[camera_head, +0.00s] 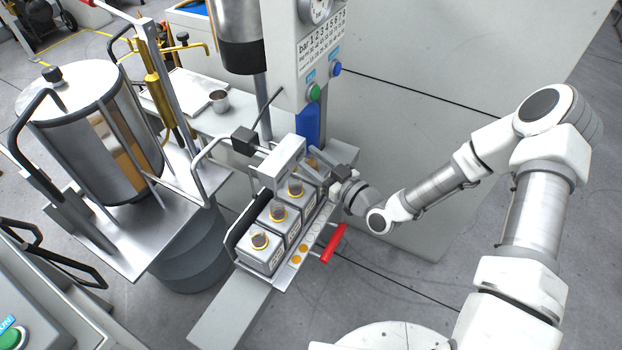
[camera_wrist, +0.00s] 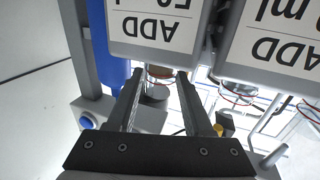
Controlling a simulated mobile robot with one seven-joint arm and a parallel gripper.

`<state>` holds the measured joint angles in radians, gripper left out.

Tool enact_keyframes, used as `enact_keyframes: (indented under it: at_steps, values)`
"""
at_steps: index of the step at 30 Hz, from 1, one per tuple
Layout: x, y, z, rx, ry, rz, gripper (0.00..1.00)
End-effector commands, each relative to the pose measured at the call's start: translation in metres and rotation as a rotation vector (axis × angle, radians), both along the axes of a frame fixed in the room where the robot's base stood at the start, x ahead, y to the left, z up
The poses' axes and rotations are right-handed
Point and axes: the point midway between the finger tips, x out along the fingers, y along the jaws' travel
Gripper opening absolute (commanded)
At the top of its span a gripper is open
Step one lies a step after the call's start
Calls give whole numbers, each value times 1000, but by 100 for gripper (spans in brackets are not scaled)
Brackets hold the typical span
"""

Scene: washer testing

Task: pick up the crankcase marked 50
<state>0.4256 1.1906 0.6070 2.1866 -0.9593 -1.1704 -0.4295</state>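Several grey box-shaped crankcases with round openings on top stand in a row in the head view. The nearest crankcase (camera_head: 260,252) and the ones behind it carry white labels. In the wrist view, the crankcase at upper left (camera_wrist: 155,50) shows an upside-down label, "ADD" and a cut-off number that looks like 50. Another crankcase (camera_wrist: 285,45) stands to its right, its number cut off. My gripper (camera_wrist: 159,75) is open, with its fingers pointing toward the left one and nothing visibly clamped. In the head view, my gripper (camera_head: 322,172) is at the far end of the row, partly hiding it.
The row stands on a narrow rack with a red handle (camera_head: 333,244) on its right side. A press column with a gauge (camera_head: 318,10) and a blue part (camera_head: 308,124) rises behind. A steel tank (camera_head: 95,130) stands left. The floor to the right is free.

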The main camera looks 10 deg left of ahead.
Motion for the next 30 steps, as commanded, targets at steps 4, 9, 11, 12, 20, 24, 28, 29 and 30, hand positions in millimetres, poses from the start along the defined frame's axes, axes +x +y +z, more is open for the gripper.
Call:
enact_keyframes:
  at_steps: [4, 9, 11, 12, 20, 24, 28, 29, 30]
  values:
    - [0, 0, 0, 0, 0, 0, 23]
    - [0, 0, 0, 0, 0, 0, 0]
    - [0, 0, 0, 0, 0, 0, 0]
    - [0, 0, 0, 0, 0, 0, 0]
    - [0, 0, 0, -1, -1, 0, 0]
    - [0, 0, 0, -1, -1, 0, 0]
    - [0, 0, 0, -1, -1, 0, 0]
    - [0, 0, 0, -1, -1, 0, 0]
    - [0, 0, 0, -1, -1, 0, 0]
